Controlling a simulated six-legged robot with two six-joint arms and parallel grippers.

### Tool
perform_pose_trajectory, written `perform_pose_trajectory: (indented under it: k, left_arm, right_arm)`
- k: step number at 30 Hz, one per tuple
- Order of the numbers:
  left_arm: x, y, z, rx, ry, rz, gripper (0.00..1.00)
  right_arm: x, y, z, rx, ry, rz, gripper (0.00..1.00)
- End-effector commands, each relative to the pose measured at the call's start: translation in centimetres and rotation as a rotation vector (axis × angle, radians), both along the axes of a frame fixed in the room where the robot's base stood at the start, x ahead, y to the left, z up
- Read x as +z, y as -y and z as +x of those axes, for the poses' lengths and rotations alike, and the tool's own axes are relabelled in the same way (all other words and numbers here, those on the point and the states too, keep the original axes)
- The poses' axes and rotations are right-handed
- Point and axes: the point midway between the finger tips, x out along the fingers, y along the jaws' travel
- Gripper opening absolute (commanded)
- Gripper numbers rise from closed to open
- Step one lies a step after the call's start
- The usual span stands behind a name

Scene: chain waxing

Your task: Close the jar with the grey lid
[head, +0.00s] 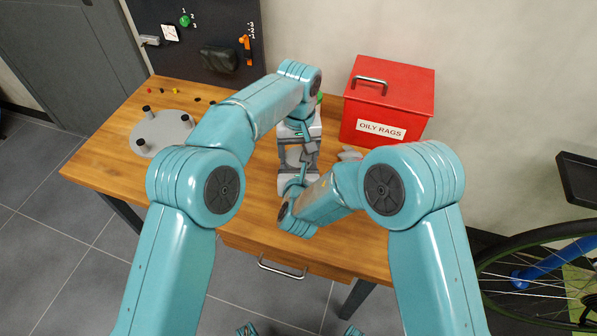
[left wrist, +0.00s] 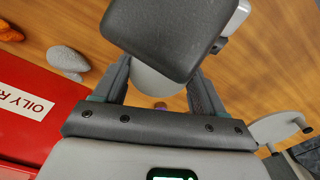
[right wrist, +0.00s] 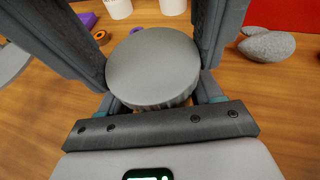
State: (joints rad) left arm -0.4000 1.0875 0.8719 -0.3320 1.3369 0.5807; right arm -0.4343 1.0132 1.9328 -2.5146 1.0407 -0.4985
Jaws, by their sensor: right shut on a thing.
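A round grey lid (right wrist: 153,66) with a ribbed edge shows top face up in the right wrist view. My right gripper (right wrist: 155,70) has a finger on each side of it and is shut on it. The jar is not clearly seen; anything under the lid is hidden. In the head view my left gripper (head: 299,150) comes from above and faces my right gripper (head: 297,172) over the table. In the left wrist view, my left fingers (left wrist: 160,85) flank a pale rounded thing, partly hidden by a dark block; I cannot tell whether they touch it.
A red oily-rags bin (head: 390,100) stands behind at the right, with grey stones (head: 348,154) near it. A grey round plate with black posts (head: 160,136) is at the left of the wooden table (head: 105,150). A bicycle wheel (head: 500,285) stands right of the table.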

Motion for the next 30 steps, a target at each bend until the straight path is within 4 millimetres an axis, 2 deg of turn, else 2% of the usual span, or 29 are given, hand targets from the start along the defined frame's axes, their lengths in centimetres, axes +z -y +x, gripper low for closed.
perform_pose_trajectory:
  k: [3,4,6,14,24,30]
  left_arm:
    - [0.0,0.0,0.0,0.0,0.0,0.0,0.34]
    - [0.0,0.0,0.0,0.0,0.0,0.0,0.8]
    - [0.0,0.0,0.0,0.0,0.0,0.0,0.96]
    - [0.1,0.0,0.0,0.0,0.001,0.0,0.96]
    - [4.0,0.1,0.0,-0.001,0.002,-0.001,0.96]
    - [4.5,0.0,0.0,-0.001,0.0,0.0,0.96]
  right_arm:
    - [0.0,0.0,0.0,0.0,0.001,0.0,0.0]
    - [0.0,0.0,0.0,0.0,0.001,0.0,0.0]
    - [0.0,0.0,0.0,0.0,0.001,0.0,0.0]
    - [0.0,0.0,0.0,0.0,0.001,0.0,0.0]
    - [0.0,0.0,0.0,0.0,0.001,0.0,0.0]
    - [0.0,0.0,0.0,0.0,0.001,0.0,0.0]
